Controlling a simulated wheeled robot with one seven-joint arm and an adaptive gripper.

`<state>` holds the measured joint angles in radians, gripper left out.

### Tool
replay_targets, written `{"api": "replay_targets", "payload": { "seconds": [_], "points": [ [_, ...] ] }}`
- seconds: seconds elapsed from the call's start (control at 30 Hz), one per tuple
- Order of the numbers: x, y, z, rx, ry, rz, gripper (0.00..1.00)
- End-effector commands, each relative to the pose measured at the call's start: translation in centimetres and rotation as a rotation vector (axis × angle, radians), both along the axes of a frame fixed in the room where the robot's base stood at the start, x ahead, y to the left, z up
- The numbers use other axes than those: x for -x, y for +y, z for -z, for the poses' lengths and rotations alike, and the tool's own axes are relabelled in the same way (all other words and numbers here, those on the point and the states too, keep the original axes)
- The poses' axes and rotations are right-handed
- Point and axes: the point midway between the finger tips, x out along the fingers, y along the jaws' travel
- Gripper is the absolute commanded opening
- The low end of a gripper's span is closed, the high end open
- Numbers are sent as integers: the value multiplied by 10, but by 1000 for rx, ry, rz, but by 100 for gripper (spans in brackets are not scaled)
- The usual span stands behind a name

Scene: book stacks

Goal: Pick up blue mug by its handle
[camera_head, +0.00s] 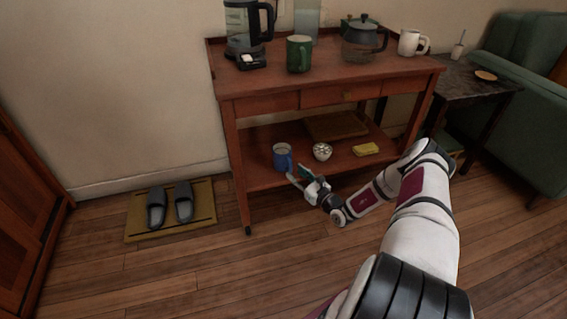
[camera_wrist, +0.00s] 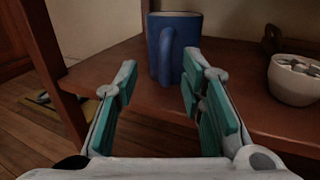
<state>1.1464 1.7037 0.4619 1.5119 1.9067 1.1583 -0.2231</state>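The blue mug (camera_head: 282,156) stands upright on the lower shelf of the wooden cart, near its left front. In the wrist view the blue mug (camera_wrist: 174,45) is straight ahead, with its handle (camera_wrist: 165,56) turned toward me. My gripper (camera_head: 298,172) is at the shelf's front edge, just in front of the mug. In the wrist view my gripper (camera_wrist: 158,80) has its two teal-padded fingers spread apart, with nothing between them. The handle lies beyond and between the fingertips, apparently untouched.
A white bowl (camera_wrist: 295,80) of small items stands right of the mug; a yellow sponge (camera_head: 366,149) lies farther right. A cart leg (camera_wrist: 48,60) rises at left. The upper tabletop (camera_head: 330,81) hangs above the shelf, carrying a green mug (camera_head: 299,54) and other vessels.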

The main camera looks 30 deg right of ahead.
Motion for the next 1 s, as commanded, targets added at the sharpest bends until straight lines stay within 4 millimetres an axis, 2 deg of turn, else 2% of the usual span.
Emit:
{"api": "replay_targets", "payload": {
  "seconds": [0.33, 0.6, 0.77, 1.0],
  "points": [
    [-42, -1, 5, 1, -2, -3, 36],
    [-46, -2, 3, 0, 0, -1, 36],
    [-46, -1, 3, 0, 0, -1, 0],
    [-47, -2, 2, 1, -3, -1, 0]
  ]
}}
